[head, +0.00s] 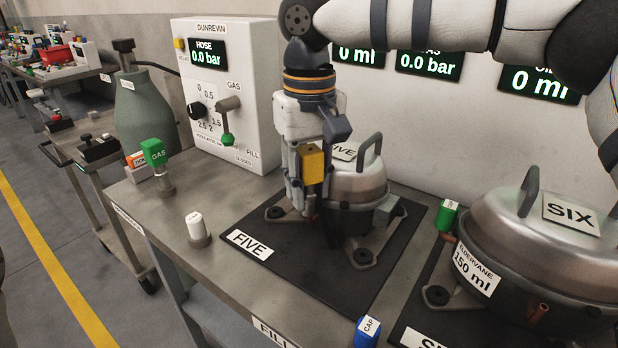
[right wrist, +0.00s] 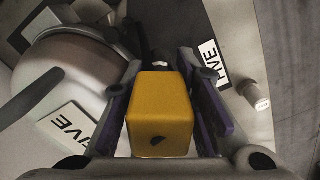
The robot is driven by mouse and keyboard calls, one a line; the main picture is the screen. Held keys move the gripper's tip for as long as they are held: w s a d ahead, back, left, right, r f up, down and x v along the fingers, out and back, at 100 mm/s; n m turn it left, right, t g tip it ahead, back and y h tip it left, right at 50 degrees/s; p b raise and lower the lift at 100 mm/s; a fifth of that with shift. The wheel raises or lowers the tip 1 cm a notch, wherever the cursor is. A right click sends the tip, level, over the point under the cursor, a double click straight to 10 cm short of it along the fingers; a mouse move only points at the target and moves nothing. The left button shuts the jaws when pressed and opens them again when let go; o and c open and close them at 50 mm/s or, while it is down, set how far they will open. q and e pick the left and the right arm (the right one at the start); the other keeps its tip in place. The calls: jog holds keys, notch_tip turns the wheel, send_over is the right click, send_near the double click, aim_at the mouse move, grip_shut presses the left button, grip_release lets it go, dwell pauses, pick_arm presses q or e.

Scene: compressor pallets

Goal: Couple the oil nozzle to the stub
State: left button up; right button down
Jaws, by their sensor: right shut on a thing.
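My right gripper (head: 306,200) points down at the front left side of compressor FIVE (head: 357,180). It is shut on the yellow nozzle (head: 311,163), which also shows between the finger pads in the right wrist view (right wrist: 160,115). The nozzle's dark tip points away from the wrist camera, beside the compressor's body. The stub on compressor FIVE is hidden behind the gripper and nozzle, so I cannot tell whether the tip touches it. My left gripper is not in view.
A green GAS nozzle (head: 153,152) and a white capped piece (head: 196,226) stand left on the bench. A blue cap (head: 367,331) is at the front edge. The hose panel (head: 225,95) stands behind.

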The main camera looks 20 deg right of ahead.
aim_at(308, 150)
jog(key=shift+f, duration=0.45)
jog(key=c, duration=1.2)
grip_release()
notch_tip(308, 150, up, 12)
jog(key=shift+s+a+f, duration=0.1)
